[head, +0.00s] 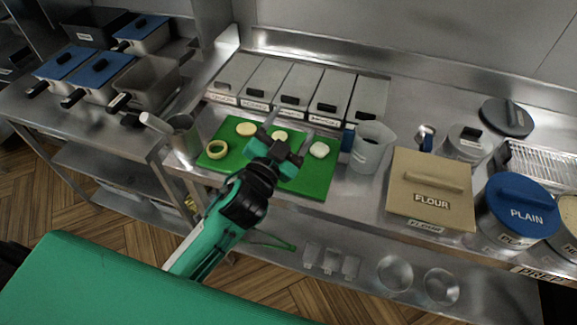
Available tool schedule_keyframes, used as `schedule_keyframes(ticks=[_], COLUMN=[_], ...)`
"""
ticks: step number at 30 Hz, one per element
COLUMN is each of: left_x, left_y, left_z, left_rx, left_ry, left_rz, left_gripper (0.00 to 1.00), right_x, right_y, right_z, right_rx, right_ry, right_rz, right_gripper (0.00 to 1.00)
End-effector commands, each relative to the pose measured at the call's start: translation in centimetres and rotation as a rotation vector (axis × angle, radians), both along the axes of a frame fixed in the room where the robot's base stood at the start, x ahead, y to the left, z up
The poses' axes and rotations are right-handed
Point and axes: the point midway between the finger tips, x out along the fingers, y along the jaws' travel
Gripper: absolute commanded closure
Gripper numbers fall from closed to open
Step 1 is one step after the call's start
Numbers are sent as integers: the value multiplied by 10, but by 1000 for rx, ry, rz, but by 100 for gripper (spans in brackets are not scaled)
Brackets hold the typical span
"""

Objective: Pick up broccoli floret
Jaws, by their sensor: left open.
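My left gripper (289,129) reaches over the green cutting board (316,184) from the lower left. A yellow-green ring (216,149) lies at the left edge. I cannot make out a broccoli floret for certain; the gripper hides part of the board. My right gripper is not in view.
Lidded bins (273,84) line the back of the board. A metal pot (184,133) stands left, a clear jug (371,147) right. Further right are the flour box (425,213) and blue-lidded PLAIN container (521,206).

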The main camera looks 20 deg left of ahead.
Motion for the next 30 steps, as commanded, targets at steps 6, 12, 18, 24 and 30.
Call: schedule_keyframes(ticks=[6,12,18,24,30], left_x=[-2,-34,-62,-60,-25], left_y=[-78,-146,-186,-178,-117], left_z=[86,109,79,20,-29], left_rx=[194,446,783,1196,1658], left_ry=[-457,-779,-970,-978,-754], left_rz=[-298,-632,-996,-1359,-1667], left_gripper=[29,29,29,29,29], right_x=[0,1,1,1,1], right_y=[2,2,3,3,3], right_z=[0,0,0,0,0], right_rx=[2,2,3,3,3], right_ry=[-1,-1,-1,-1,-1], right_rz=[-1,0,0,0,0], right_gripper=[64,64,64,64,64])
